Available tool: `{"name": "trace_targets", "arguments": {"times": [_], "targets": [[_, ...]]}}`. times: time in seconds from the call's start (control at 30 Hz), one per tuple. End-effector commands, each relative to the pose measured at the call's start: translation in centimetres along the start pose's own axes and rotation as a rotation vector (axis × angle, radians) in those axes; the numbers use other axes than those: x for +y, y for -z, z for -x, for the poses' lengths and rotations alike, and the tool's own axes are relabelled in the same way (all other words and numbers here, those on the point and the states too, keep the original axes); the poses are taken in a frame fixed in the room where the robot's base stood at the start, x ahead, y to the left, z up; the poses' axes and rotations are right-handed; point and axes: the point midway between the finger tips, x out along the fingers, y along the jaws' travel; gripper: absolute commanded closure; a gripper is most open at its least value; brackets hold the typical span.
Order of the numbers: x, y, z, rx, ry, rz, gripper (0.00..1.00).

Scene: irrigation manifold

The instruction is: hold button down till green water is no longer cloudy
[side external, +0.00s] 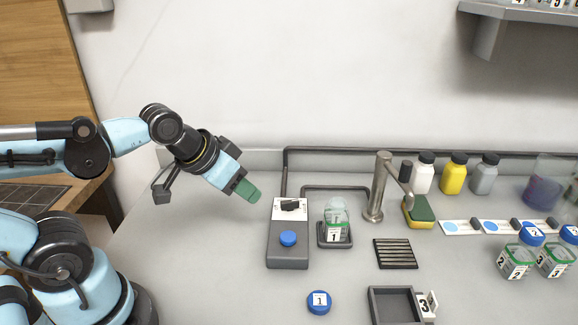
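A grey control box (287,258) stands on the counter with a round blue button (288,238) on its sloped face and a black switch (290,205) on a white panel above. Just right of it, an open clear jar (334,216) labelled 1 stands upright on a small dark base (334,243). The jar looks green inside; how cloudy the water is cannot be told. My gripper (249,191) has a green tip and hangs in the air up and left of the button, apart from it. Whether its fingers are open or shut is unclear.
A blue lid (319,301) marked 1 lies in front of the box. Right of the jar are a metal tap (379,188), a slatted drain (395,254), a sponge (418,212) and a grey tray (393,292). Bottles and lidded jars stand farther right. The counter left of the box is clear.

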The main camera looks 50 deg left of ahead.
Motion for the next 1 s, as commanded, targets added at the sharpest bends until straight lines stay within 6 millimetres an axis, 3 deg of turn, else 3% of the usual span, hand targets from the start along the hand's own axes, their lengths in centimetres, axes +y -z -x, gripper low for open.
{"name": "trace_targets", "arguments": {"times": [0.1, 0.33, 0.37, 1.0], "targets": [[0.0, 0.0, 0.0, 0.0, 0.0, 0.0, 0.63], [0.0, 0.0, 0.0, -0.001, 0.0, -0.001, 0.98], [0.0, 0.0, 0.0, -0.001, 0.0, -0.001, 1.0], [0.0, 0.0, 0.0, -0.001, 0.0, -0.001, 1.0]]}}
